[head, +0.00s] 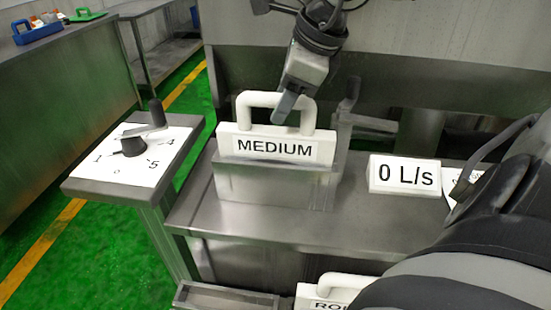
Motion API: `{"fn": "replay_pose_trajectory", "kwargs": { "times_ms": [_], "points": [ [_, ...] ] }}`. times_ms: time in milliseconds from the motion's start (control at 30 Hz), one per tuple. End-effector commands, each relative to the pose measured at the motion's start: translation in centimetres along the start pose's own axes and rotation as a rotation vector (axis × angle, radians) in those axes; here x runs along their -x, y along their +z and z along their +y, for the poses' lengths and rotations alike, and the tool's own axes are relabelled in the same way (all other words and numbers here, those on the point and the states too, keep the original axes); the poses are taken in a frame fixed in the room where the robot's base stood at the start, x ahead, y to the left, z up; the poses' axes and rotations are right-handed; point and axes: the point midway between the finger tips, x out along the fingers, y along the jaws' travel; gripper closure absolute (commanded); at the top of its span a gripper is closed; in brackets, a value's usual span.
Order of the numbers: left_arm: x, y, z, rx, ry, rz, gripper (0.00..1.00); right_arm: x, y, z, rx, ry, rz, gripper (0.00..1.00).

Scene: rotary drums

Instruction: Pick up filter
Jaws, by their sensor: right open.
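The filter (236,146) is a white plate marked "MEDIUM" with a white loop handle (258,98) on top. It stands upright in a metal slot holder (262,188) on the steel bench. My right gripper (287,108) reaches down from above at the right half of the handle. One grey finger shows in front of the handle; the other finger is hidden. The gripper is open, and whether it touches the handle is not clear. My left gripper is not in view.
A dial panel with a crank (130,146) stands left of the holder. A "0 L/s" sign (404,175) stands on the bench at right. Another white plate (312,296), lettering partly hidden, is at the bottom behind my arm. A blue tray (36,32) sits far left.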

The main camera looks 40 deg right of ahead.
Motion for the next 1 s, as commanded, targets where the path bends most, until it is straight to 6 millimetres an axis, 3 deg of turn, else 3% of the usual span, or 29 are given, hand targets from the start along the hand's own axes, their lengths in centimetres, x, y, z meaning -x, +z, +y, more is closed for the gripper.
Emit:
{"fn": "replay_pose_trajectory", "kwargs": {
  "times_ms": [100,333,367,500,533,1000],
  "points": [
    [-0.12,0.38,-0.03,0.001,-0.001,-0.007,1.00,-0.92,-0.04,0.05,0.002,0.001,0.001,0.52],
    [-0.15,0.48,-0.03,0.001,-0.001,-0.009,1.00,-0.99,-0.01,0.04,0.002,0.000,-0.001,0.52],
    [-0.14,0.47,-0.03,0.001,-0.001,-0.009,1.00,-0.99,-0.01,0.04,0.002,0.000,-0.001,0.58],
    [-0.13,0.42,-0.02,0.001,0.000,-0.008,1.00,-0.98,-0.01,0.04,0.002,0.000,-0.001,0.97],
    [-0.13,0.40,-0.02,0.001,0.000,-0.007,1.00,-0.98,-0.01,0.04,0.002,0.000,-0.001,1.00],
    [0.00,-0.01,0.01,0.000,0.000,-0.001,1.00,-0.31,0.33,-0.20,0.001,-0.005,-0.004,1.00]
  ]
}}
